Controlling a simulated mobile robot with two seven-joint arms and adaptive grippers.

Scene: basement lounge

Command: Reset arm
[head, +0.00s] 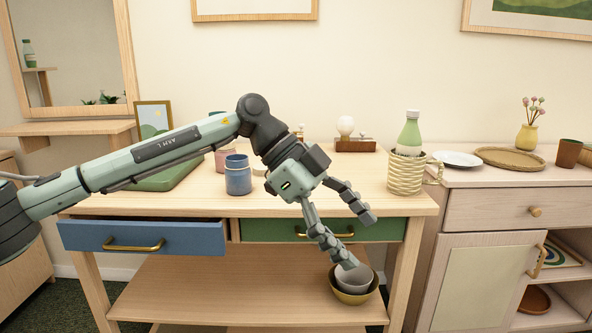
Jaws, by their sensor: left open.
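My left arm reaches in from the left across the wooden table. Its gripper (358,240) is open and empty, with two jointed fingers spread and pointing down to the right. The gripper hangs in front of the green drawer (275,229) at the table's front. The lower fingertip shows just above a grey bowl (352,280) in the picture; I cannot tell whether they touch. The grey bowl sits inside a yellow bowl (354,297) on the lower shelf. My right gripper is not in view.
A blue jar (238,176), a pink cup (222,160) and a green tray (168,178) are on the table. A woven holder (405,174) with a green bottle (409,135) stands at its right end. The blue drawer (150,238) seems slightly out. A cabinet (470,255) stands right.

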